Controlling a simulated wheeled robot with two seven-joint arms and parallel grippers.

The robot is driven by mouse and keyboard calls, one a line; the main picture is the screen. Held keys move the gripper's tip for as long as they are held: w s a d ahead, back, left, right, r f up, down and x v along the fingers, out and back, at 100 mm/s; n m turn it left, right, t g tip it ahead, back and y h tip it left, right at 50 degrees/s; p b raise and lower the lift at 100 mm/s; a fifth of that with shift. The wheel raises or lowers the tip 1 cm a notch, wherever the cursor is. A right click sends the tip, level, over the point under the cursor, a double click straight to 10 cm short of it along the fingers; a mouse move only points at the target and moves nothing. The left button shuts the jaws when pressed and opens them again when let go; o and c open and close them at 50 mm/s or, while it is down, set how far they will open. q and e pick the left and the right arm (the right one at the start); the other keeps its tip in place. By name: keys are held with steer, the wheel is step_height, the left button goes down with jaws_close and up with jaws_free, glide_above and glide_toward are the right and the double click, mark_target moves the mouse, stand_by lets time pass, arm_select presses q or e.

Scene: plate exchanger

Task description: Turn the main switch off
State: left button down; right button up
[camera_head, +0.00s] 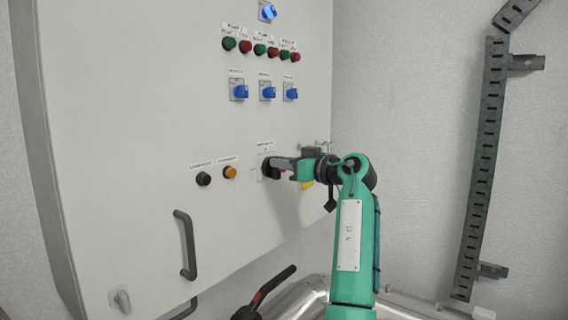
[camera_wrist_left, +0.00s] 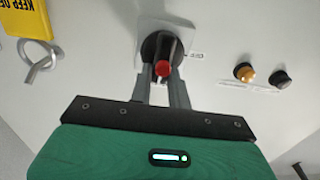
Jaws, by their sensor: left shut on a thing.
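The main switch is a black round rotary switch with a red-tipped handle on a light plate, on the cabinet front. In the left wrist view its handle (camera_wrist_left: 163,67) sits between the two fingers of my left gripper (camera_wrist_left: 161,80), which is shut on it. The handle points toward the gripper palm. In the head view my left gripper (camera_head: 278,165) reaches the panel from the right and largely covers the switch (camera_head: 266,170). My right gripper does not show in either view.
Left of the switch are an orange button (camera_head: 230,172) and a black button (camera_head: 203,179). Blue switches (camera_head: 268,92) and green and red buttons sit above. A yellow tag (camera_wrist_left: 20,17) and metal ring (camera_wrist_left: 40,60) are close to the gripper. A grey handle (camera_head: 187,245) is lower left.

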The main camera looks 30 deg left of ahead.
arm_select(q)
steer(key=shift+s+f+n+b, duration=0.1)
steer(key=shift+n+b, duration=0.2)
steer(key=shift+b, duration=0.4)
steer(key=n+b, duration=0.3)
steer(key=n, duration=0.1)
steer(key=s+n+b, duration=0.1)
steer(key=n+b, duration=0.3)
steer(key=f+n+b, duration=0.1)
steer(key=n+b, duration=0.2)
steer(key=b, duration=0.1)
steer(key=shift+s+a+n, duration=0.1)
steer(key=shift+s+n, duration=0.1)
steer(key=shift+n, duration=0.2)
steer(key=n+b, duration=0.2)
steer(key=n, duration=0.1)
steer(key=shift+f, duration=0.15)
steer(key=shift+f+n+b, duration=0.1)
steer(key=shift+n+b, duration=0.2)
steer(key=shift+n, duration=1.1)
